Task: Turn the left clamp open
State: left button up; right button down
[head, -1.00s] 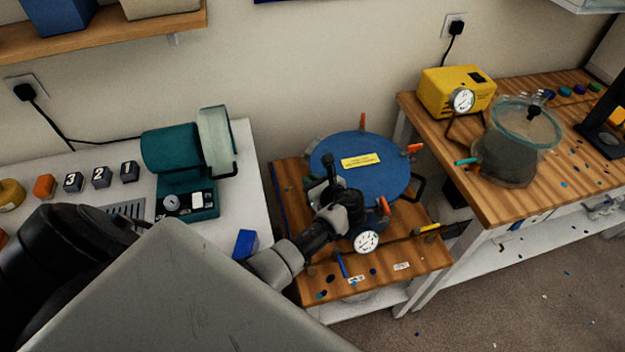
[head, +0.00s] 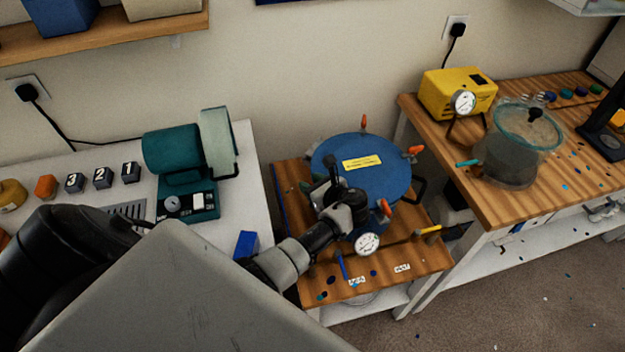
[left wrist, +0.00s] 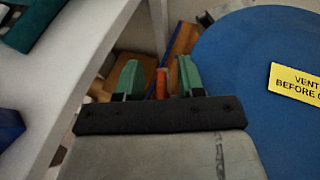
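The pressure pot has a round blue lid (head: 375,180) with a yellow label. Orange clamp handles show at its back (head: 363,122), right (head: 414,150) and front (head: 384,207). The left clamp is hidden by my arm in the head view. In the left wrist view, an orange clamp handle (left wrist: 161,83) shows between the two green fingers of my left gripper (left wrist: 160,78), left of the blue lid (left wrist: 235,80). The fingers are apart, with a gap on each side of the handle. Contact is not visible. My right gripper is out of view.
A pressure gauge (head: 367,243) sits at the pot's front. A blue block (head: 246,244) and a teal machine (head: 187,175) stand on the white table to the left. A yellow pump (head: 458,92) and a clear chamber (head: 515,150) stand on the right bench.

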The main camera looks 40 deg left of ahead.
pick_arm(q)
jog(key=b+v, duration=0.1)
jog(key=v, duration=0.9)
jog(key=shift+s+d, duration=0.15)
jog(key=shift+d, duration=0.25)
